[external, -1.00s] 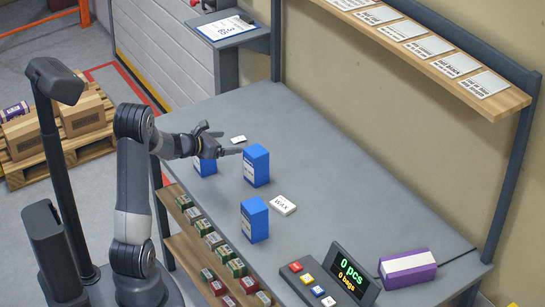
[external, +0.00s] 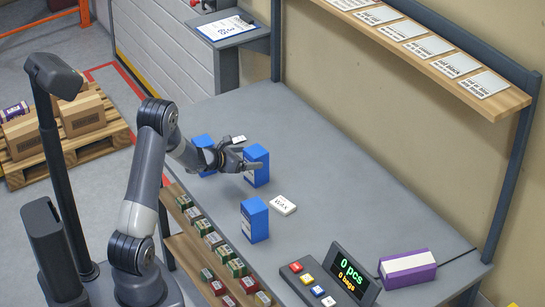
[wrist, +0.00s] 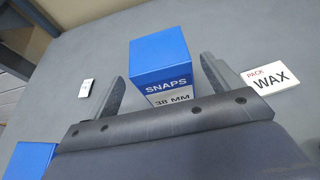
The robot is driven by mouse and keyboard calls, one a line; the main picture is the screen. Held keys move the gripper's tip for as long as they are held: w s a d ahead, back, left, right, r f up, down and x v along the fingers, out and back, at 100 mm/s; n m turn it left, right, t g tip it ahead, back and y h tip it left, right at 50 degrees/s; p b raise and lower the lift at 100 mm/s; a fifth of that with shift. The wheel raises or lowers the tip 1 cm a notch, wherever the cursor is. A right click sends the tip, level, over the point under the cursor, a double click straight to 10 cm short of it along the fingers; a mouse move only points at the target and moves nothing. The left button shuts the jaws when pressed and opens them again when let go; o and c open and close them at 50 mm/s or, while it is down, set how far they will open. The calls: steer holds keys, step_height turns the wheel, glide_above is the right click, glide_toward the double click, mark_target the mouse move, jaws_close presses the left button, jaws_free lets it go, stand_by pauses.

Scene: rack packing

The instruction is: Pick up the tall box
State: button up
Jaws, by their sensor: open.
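A tall blue box (external: 257,155) stands upright on the grey table. In the wrist view, this blue box (wrist: 160,52) reads SNAPS 38 MM, with its lower part hidden by my gripper's body. My gripper (external: 249,158) is open beside it. In the wrist view, the fingers of my gripper (wrist: 163,74) lie to the left and right of the box, with gaps showing; contact is not visible. Two more blue boxes stand on the table: one in front (external: 254,222), and one to the left (external: 201,142), partly covered by my arm.
A white WAX card (external: 283,205) lies right of the tall box, and a small white tag (external: 238,139) lies behind my gripper. A display (external: 352,275), a button panel (external: 305,286) and a purple box (external: 408,268) are at the front right. The table's back is clear.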

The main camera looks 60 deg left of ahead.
steer(key=shift+f+p+x, duration=0.25)
steer(key=shift+p+x, duration=0.25)
steer(key=shift+x, duration=1.8)
steer(key=shift+s+d, duration=0.15)
steer(key=shift+c, duration=0.2)
steer(key=c, duration=1.2)
